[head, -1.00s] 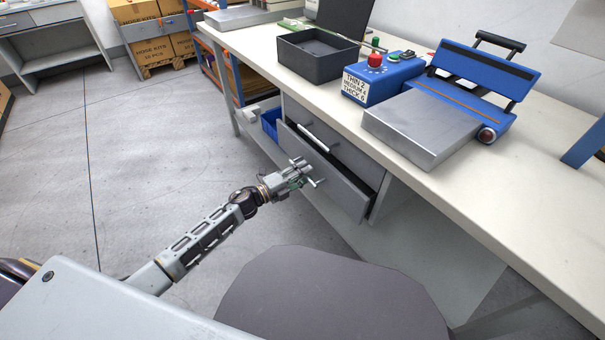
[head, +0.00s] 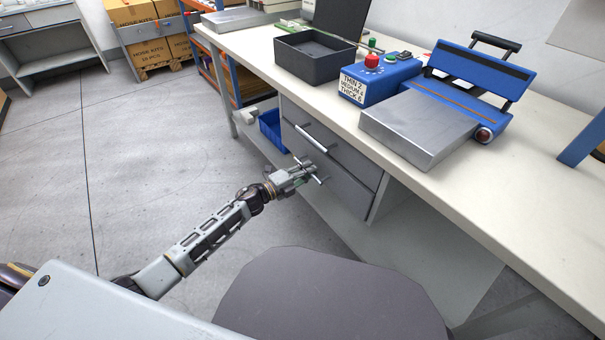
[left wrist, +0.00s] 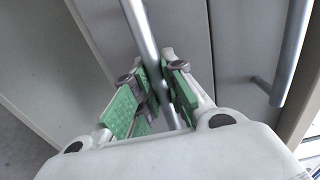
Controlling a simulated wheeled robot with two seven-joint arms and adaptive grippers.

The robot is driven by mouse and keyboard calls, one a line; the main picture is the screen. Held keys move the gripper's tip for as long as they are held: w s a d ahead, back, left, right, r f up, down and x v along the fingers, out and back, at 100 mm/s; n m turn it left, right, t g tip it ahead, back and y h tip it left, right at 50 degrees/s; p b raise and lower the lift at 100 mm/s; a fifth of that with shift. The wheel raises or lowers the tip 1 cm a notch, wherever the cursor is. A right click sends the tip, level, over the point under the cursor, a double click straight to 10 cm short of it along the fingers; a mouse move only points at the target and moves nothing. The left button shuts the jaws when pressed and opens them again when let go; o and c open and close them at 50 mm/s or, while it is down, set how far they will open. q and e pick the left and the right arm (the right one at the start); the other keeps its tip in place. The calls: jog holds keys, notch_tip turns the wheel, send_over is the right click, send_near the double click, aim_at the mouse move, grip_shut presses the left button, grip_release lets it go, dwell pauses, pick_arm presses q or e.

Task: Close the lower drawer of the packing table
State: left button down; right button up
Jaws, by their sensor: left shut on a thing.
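The packing table (head: 500,180) has two grey drawers, one above the other, under its white top. The lower drawer (head: 347,195) sits about flush with the upper drawer (head: 345,153), and no dark opening shows above it in the head view. My left gripper (head: 309,172) is at the lower drawer's bar handle (head: 320,181). In the left wrist view its green-padded fingers (left wrist: 158,95) are closed around the handle bar (left wrist: 143,35). The upper drawer's handle (head: 312,139) is free. My right gripper is not in view.
A dark seat-like shape (head: 330,295) stands in front of the table. A blue bin (head: 272,130) is on the lower shelf, left of the drawers. A black tray (head: 314,57) and a blue sealer (head: 470,80) stand on the tabletop. The floor at left is clear.

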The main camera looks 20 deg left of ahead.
pick_arm(q)
jog(key=shift+w+d, duration=0.35)
jog(key=shift+w, duration=0.2)
jog(key=c, duration=1.8)
grip_release()
jog(key=shift+r, duration=0.1)
jog(key=shift+c, duration=0.2)
jog(key=o, duration=0.4)
jog(key=shift+w+d, duration=0.15)
jog(key=shift+d, duration=0.05)
jog(key=shift+a, duration=0.1)
jog(key=shift+v, duration=6)
